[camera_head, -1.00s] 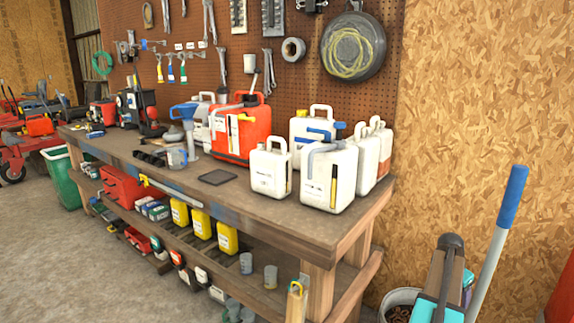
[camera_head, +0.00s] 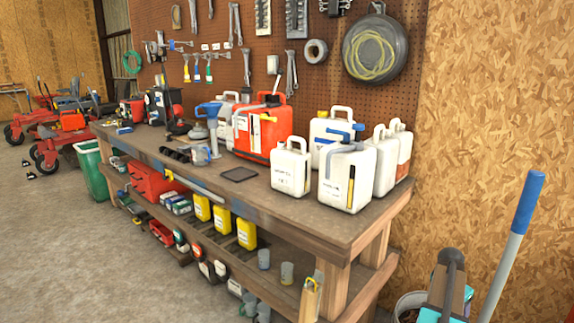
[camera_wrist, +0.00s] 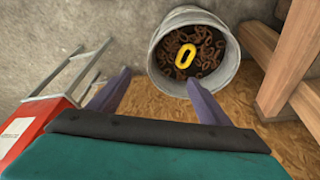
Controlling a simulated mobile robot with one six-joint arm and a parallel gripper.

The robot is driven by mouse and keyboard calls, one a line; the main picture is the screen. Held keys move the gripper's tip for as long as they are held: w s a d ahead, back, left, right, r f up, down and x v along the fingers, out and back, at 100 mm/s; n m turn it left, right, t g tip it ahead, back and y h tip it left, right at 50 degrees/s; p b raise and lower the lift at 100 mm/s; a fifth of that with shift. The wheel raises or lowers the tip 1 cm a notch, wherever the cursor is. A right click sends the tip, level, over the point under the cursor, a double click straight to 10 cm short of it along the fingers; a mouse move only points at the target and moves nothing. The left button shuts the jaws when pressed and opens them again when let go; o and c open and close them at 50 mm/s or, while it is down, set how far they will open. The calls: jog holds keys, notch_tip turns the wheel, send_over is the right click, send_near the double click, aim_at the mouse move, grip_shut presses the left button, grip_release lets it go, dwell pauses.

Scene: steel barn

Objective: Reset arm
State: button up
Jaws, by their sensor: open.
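My gripper (camera_wrist: 158,80) shows in the wrist view as two purple fingers spread wide apart, with nothing between the tips. It is open and points down toward a grey metal bucket (camera_wrist: 226,82). The bucket holds rusty chain links (camera_wrist: 208,52) and a yellow ring (camera_wrist: 185,56). The fingertips are near the bucket's left side in the picture; I cannot tell the height gap. In the head view, teal and grey parts show at the lower right, but the gripper's fingers cannot be made out there.
A wooden workbench (camera_head: 345,222) crowded with canisters fills the middle. A grey pole with a blue grip (camera_head: 528,203) stands at right. A red box (camera_wrist: 35,122) with a metal frame is left of my gripper. Concrete floor (camera_head: 50,260) is free at left.

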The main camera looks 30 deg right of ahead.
jog(key=w+a+f+n+y+p, duration=0.1)
jog(key=w+a+f+n+p, duration=0.25)
jog(key=a, duration=0.85)
jog(key=w+a+f+n+g+y, duration=0.15)
jog(key=w+a+f, duration=0.45)
jog(key=a, duration=0.7)
jog(key=w+a+f+n+t+y+p, duration=0.15)
jog(key=w+a+f+n, duration=0.35)
jog(key=a, duration=0.7)
jog(key=s+a+f+n+g+p, duration=0.25)
jog(key=s+a, duration=0.25)
jog(key=a, duration=0.5)
jog(key=s+a+f+n+g+p, duration=0.1)
jog(key=s+a+f, duration=0.25)
jog(key=a, duration=0.65)
jog(key=s+a+n+g+p, duration=0.1)
jog(key=s+a+n, duration=0.3)
jog(key=s+a, duration=0.6)
jog(key=s+p, duration=0.1)
jog(key=s, duration=0.1)
jog(key=shift+s+a+n+p, duration=0.3)
jog(key=shift+s+n+p, duration=0.05)
jog(key=shift+r+g, duration=0.1)
jog(key=shift+g, duration=0.15)
